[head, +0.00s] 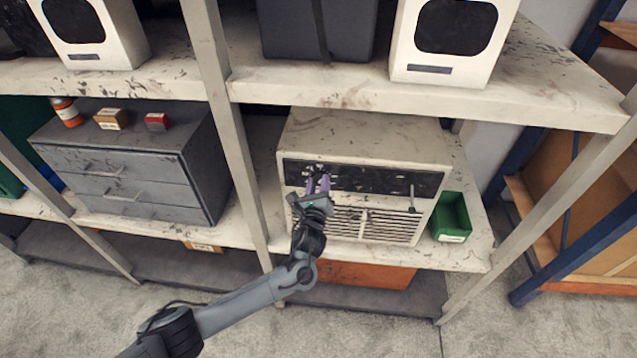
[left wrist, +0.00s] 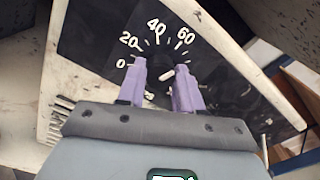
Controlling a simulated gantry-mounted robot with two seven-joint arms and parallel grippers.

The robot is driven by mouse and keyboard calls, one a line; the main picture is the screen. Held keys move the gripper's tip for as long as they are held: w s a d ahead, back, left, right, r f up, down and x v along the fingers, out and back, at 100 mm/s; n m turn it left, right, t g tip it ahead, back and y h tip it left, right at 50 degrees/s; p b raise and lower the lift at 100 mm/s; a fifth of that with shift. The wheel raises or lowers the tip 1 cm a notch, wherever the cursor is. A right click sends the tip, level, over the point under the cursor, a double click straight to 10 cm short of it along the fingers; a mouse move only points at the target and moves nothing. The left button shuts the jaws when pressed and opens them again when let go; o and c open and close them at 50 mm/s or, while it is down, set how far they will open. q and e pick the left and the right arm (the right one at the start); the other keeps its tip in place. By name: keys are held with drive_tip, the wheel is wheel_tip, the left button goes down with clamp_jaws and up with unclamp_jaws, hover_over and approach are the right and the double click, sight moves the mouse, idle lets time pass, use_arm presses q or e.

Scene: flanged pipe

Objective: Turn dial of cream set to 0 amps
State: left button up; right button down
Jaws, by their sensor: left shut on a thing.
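The cream set (head: 365,140) is a boxy unit on the middle shelf, with a black front panel (head: 390,180) above a slatted grille. In the left wrist view its dial (left wrist: 162,84) sits under a white scale marked 0, 20, 40 and 60. My left gripper (head: 318,182) reaches the left part of the panel. In the left wrist view its purple fingers (left wrist: 160,74) are shut on the dial, one on each side. A short white mark shows between the fingertips; the fingers hide much of the dial, so its exact setting is unclear. My right gripper is not in view.
A green bin (head: 452,217) stands right of the set, and a shelf post (head: 240,130) to its left. A grey drawer cabinet (head: 130,160) is farther left. The upper shelf edge (head: 420,107) overhangs the set. A small handle (head: 411,198) projects from the set's right front.

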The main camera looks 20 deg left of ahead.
use_arm(q)
drive_tip(key=n, duration=0.3)
drive_tip(key=shift+n+p, duration=0.35)
drive_tip(key=shift+n, duration=0.05)
drive_tip(key=n, duration=0.3)
drive_tip(key=shift+n, duration=0.3)
drive_tip(key=n, duration=0.3)
drive_tip(key=shift+n, duration=0.3)
drive_tip(key=n, duration=0.3)
drive_tip(key=shift+n, duration=0.3)
drive_tip(key=n, duration=0.3)
drive_tip(key=shift+f+n, duration=0.1)
drive_tip(key=shift+n, duration=0.2)
drive_tip(key=n, duration=0.3)
drive_tip(key=shift+n, duration=0.3)
drive_tip(key=n+b, duration=0.1)
drive_tip(key=n, duration=0.3)
drive_tip(key=shift+n, duration=0.9)
